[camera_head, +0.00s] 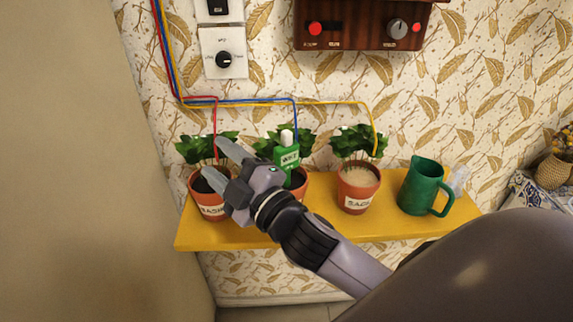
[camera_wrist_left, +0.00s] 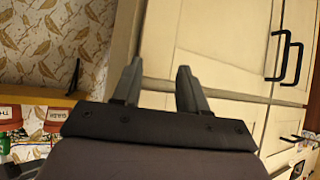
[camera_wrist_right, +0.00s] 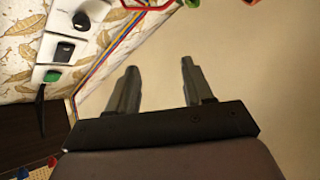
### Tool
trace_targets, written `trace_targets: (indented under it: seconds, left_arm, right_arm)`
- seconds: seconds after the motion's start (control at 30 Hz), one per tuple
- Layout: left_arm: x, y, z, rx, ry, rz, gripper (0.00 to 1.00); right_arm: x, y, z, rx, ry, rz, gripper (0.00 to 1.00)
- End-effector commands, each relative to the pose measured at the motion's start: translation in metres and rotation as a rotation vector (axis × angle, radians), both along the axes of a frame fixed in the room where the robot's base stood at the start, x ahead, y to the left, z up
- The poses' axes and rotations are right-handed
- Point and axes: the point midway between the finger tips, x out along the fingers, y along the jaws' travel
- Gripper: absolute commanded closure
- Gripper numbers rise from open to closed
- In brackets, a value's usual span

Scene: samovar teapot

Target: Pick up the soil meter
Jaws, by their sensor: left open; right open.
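The soil meter (camera_head: 287,152) is green with a white top and a small label. It stands upright in the middle potted plant (camera_head: 299,183) on the yellow shelf. My right gripper (camera_head: 217,165) is open and empty, in front of the left potted plant (camera_head: 211,205), to the left of the meter. Its wrist hides part of the middle pot. The right wrist view shows the open fingers (camera_wrist_right: 158,85) with nothing between them. My left gripper (camera_wrist_left: 158,80) is open and empty in the left wrist view, facing pale cabinet doors; it is not in the head view.
A third potted plant (camera_head: 358,187) and a green pitcher (camera_head: 423,187) stand on the yellow shelf (camera_head: 335,222) to the right. Coloured wires run along the wall above the plants. A plain beige wall (camera_head: 90,170) borders the shelf on the left.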

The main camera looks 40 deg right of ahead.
Motion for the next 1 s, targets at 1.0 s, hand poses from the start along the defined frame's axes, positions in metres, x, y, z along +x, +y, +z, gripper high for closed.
trace_targets:
  seconds: [1.0]
  left_arm:
    - [0.000, 0.000, 0.000, 0.000, 0.000, 0.000, 0.57]
  right_arm:
    - [-0.024, 0.069, 0.002, -1.938, -1.457, 1.333, 0.49]
